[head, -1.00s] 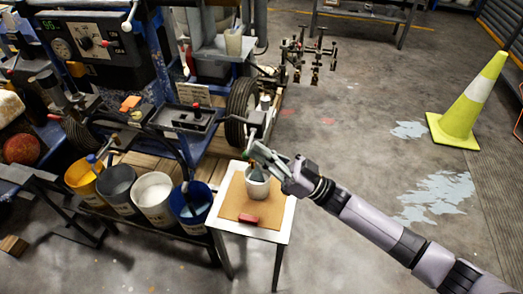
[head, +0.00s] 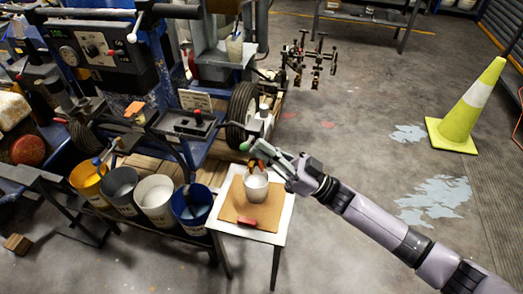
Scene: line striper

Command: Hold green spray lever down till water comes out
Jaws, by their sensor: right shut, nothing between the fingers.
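The green spray lever (head: 245,146) shows as a small green tip at the front right of the blue line striper (head: 150,105), just left of my gripper. My right gripper (head: 258,150) is shut and empty, above the white cup (head: 256,190). Its fingertips are close to the green tip; I cannot tell whether they touch it. The cup stands on a brown board (head: 233,204) on a small white table. Something orange shows above the cup's rim, partly hidden by the fingers. No water can be made out. My left gripper is not in view.
Yellow (head: 88,182), grey (head: 122,190), white (head: 155,200) and blue (head: 192,208) buckets stand in a row left of the table. A red block (head: 247,223) lies on the board. A yellow-green cone (head: 468,112) stands at the right. The floor between is open.

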